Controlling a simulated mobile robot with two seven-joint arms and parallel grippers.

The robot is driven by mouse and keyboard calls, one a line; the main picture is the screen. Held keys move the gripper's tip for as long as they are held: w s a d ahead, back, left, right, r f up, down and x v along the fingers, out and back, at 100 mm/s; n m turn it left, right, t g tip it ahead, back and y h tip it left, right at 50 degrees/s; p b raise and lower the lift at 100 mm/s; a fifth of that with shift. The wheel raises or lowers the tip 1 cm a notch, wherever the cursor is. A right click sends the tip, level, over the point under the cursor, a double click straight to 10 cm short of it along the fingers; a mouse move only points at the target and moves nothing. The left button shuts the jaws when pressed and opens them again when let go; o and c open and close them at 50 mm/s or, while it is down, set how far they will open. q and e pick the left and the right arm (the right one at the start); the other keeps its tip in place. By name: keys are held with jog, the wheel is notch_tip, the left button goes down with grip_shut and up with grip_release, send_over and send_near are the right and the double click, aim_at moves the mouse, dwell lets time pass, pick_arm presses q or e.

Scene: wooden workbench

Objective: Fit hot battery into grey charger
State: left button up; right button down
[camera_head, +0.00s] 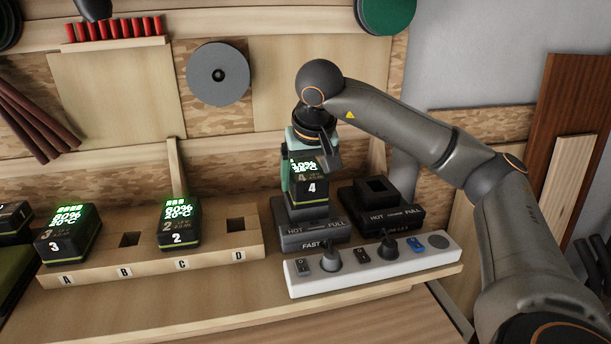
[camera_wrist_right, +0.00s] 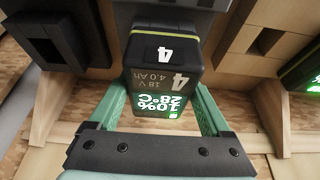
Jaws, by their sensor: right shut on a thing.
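Battery 4 (camera_head: 310,188) is black with a green lit display and stands upright at the grey charger (camera_head: 312,236), the left one, marked FAST. I cannot tell whether it is fully seated. My right gripper (camera_head: 303,165) is shut on this battery from above and behind. In the right wrist view battery 4 (camera_wrist_right: 160,70) sits between the green fingers of the gripper (camera_wrist_right: 160,115), and its display reads 10% and 28°C, upside down. Battery 3 (camera_head: 68,238) and battery 2 (camera_head: 179,226) stand in the wooden rack. My left gripper is not in view.
A black charger (camera_head: 382,208) with an empty socket stands to the right. A white power strip (camera_head: 375,264) with plugs lies in front of both chargers. The wooden rack (camera_head: 150,262) has empty slots B and D. Another dark battery (camera_head: 14,222) is at the left edge.

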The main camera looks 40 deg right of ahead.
jog(key=shift+f, duration=0.2)
jog(key=shift+c, duration=0.8)
grip_release()
jog(key=shift+o, duration=0.8)
jog(key=v, duration=0.7)
jog(key=shift+r, duration=0.1)
jog(key=p+v, duration=0.2)
jog(key=v, duration=0.2)
jog(key=shift+s+r, duration=0.1)
jog(key=shift+r, duration=0.05)
jog(key=shift+s+a+r+p, duration=0.15)
jog(key=shift+s+r+p, duration=0.1)
jog(key=shift+r+p, duration=0.25)
jog(key=shift+f, duration=0.1)
